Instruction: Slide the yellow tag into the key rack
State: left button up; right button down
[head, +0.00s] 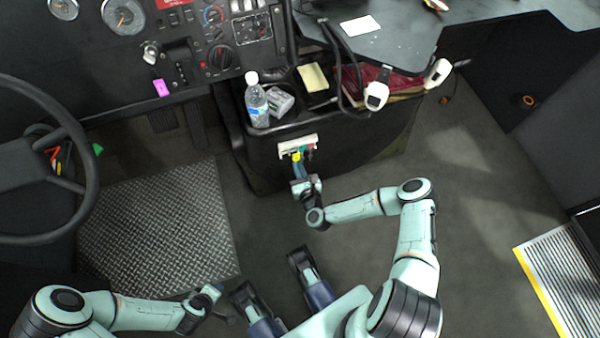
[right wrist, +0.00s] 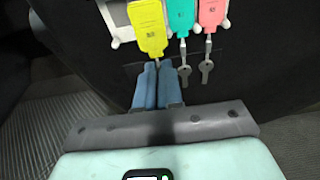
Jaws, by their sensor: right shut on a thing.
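The white key rack (head: 298,143) is fixed to the front of the dark console and shows in the right wrist view (right wrist: 115,15). The yellow tag (right wrist: 149,30) is in front of the rack's left part, upright; it also shows in the head view (head: 296,157). I cannot tell whether it is seated in the rack. My right gripper (right wrist: 158,68) is shut just below the tag, its blue fingers around the key part, which they hide. A teal tag (right wrist: 181,18) and a pink-red tag (right wrist: 212,14) hang with keys to the right. My left gripper (head: 215,292) is low at left, its fingers unclear.
A water bottle (head: 256,100) and a grey device (head: 280,102) stand on the console top above the rack. Handsets with black cords hang at its right. The steering wheel (head: 85,190) is at left. The floor around the arms is clear.

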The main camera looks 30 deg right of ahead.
jog(key=shift+r+b+x, duration=0.2)
jog(key=shift+b+x, duration=0.45)
jog(key=shift+x, duration=0.5)
dwell(1.5)
jog(key=shift+w+d, duration=0.1)
jog(key=shift+w, duration=0.15)
jog(key=shift+w+f+b, duration=0.1)
jog(key=shift+w+b, duration=0.1)
jog(key=shift+b, duration=0.1)
dwell(0.7)
jog(key=c, duration=1.2)
grip_release()
jog(key=shift+f+p+v, duration=0.15)
jog(key=shift+p+v, duration=0.15)
jog(key=shift+v, duration=0.45)
jog(key=shift+f+p+v, duration=0.15)
jog(key=shift+p+v, duration=0.15)
jog(key=shift+v, duration=0.45)
